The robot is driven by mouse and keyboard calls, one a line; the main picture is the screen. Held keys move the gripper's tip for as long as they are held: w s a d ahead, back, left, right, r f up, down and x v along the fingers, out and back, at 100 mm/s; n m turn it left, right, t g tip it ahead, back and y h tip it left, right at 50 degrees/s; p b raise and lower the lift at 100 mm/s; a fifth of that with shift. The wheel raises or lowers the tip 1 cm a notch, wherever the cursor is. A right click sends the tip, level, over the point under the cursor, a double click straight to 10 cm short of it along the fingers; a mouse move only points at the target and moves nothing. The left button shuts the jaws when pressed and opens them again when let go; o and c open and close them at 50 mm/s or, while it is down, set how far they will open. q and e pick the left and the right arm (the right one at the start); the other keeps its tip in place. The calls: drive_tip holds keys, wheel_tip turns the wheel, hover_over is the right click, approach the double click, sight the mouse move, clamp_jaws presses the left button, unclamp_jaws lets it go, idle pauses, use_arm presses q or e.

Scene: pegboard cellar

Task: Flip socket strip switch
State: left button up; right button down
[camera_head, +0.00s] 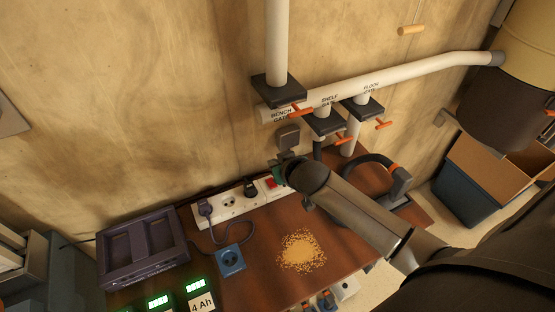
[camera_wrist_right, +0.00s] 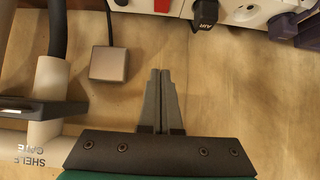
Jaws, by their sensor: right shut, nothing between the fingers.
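In the right wrist view the red switch (camera_wrist_right: 162,5) is cut by the top edge, beside the strip (camera_wrist_right: 178,7). My right gripper (camera_wrist_right: 160,73) is shut and empty, its fingertips apart from the switch, over bare wall. Which way the switch is tipped cannot be told. My left gripper is not in view.
A grey wall box (camera_wrist_right: 109,64) is beside the fingers. Pipes with the shelf gate (camera_wrist_right: 40,106) are close by.

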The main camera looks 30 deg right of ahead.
drive_tip(key=shift+r+v, duration=0.2)
drive_tip(key=shift+v, duration=1)
drive_tip(key=shift+w, duration=0.2)
